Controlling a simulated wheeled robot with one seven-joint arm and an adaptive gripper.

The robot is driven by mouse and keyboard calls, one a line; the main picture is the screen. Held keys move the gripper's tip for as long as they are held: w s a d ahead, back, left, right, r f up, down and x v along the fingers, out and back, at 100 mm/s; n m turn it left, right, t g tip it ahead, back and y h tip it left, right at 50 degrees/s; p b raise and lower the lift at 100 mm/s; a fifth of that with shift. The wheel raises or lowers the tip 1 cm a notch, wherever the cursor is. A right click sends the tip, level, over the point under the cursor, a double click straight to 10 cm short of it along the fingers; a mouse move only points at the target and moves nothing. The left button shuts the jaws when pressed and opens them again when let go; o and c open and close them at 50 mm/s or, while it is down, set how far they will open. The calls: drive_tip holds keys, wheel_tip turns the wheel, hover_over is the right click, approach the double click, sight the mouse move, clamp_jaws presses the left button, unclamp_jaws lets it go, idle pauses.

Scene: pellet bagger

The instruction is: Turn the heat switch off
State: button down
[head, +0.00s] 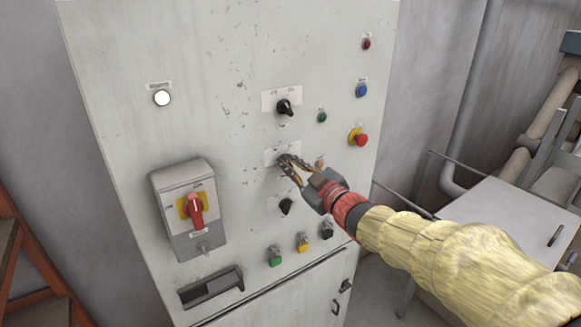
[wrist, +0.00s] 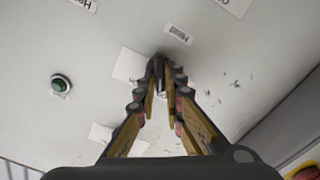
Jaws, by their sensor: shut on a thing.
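The heat switch (wrist: 158,72) is a small dark knob on a white plate, with a label reading "Heat" (wrist: 178,34) beside it in the wrist view. In the head view it is the middle one of a column of black knobs, mostly hidden by my fingers. My gripper (head: 287,163) reaches in from the right, its fingertips at the panel. In the wrist view my gripper (wrist: 160,82) has its fingertips closed around the knob, one on each side. The exact angle of the knob is hard to tell.
Black knobs sit above (head: 284,107) and below (head: 286,206) the heat switch. A red emergency button (head: 360,139), a green button (head: 322,117) and a blue button (head: 362,90) are to the right. A red-handled main switch (head: 194,209) stands out at the left.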

drive_tip(key=c, duration=1.9)
unclamp_jaws()
drive_tip(key=shift+s, duration=0.1)
drive_tip(key=v, duration=1.2)
